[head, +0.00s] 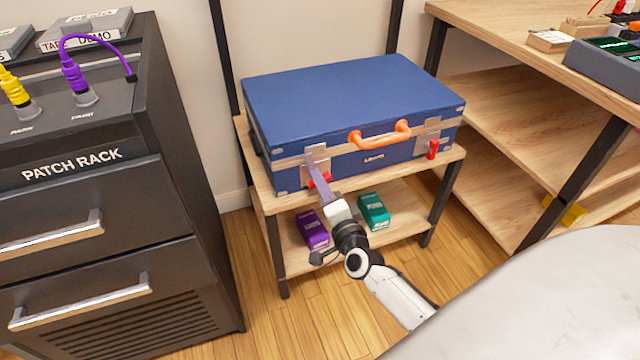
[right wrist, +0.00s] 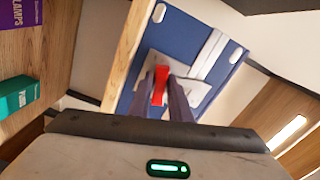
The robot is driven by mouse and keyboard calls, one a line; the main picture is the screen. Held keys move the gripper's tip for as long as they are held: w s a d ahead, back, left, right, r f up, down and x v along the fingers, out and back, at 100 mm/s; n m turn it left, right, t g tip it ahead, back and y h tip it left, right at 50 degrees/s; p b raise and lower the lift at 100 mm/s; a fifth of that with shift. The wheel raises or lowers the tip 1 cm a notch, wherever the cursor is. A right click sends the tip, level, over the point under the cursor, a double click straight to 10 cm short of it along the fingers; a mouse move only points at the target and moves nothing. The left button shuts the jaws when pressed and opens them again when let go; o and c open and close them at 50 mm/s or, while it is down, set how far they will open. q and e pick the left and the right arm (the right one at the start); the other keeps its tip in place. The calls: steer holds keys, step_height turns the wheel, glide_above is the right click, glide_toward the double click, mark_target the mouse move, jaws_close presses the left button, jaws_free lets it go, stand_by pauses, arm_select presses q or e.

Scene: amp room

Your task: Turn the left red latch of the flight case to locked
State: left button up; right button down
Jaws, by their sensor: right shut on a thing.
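The blue flight case (head: 350,105) lies closed on the top of a wooden rack, its orange handle (head: 380,134) at the front. My right gripper (head: 318,172) is at the left part of the case's front. In the right wrist view its two fingers are shut on the left red latch (right wrist: 160,85), with the metal latch plate behind it. In the head view this latch (head: 326,178) is partly hidden by the fingers. The right red latch (head: 432,149) stands upright and free. My left gripper is not in view.
The wooden rack (head: 270,200) has a lower shelf with a purple box (head: 312,230) and a green box (head: 373,211). A dark patch rack cabinet (head: 90,200) stands left. A wooden bench (head: 520,45) stands right, and a pale rounded surface (head: 560,310) fills the lower right.

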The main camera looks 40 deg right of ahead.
steer(key=shift+m, duration=1.4)
steer(key=shift+b, duration=0.3)
steer(key=shift+m, duration=0.4)
steer(key=c, duration=1.8)
jaws_free()
steer(key=shift+o, duration=0.8)
steer(key=shift+s, duration=0.1)
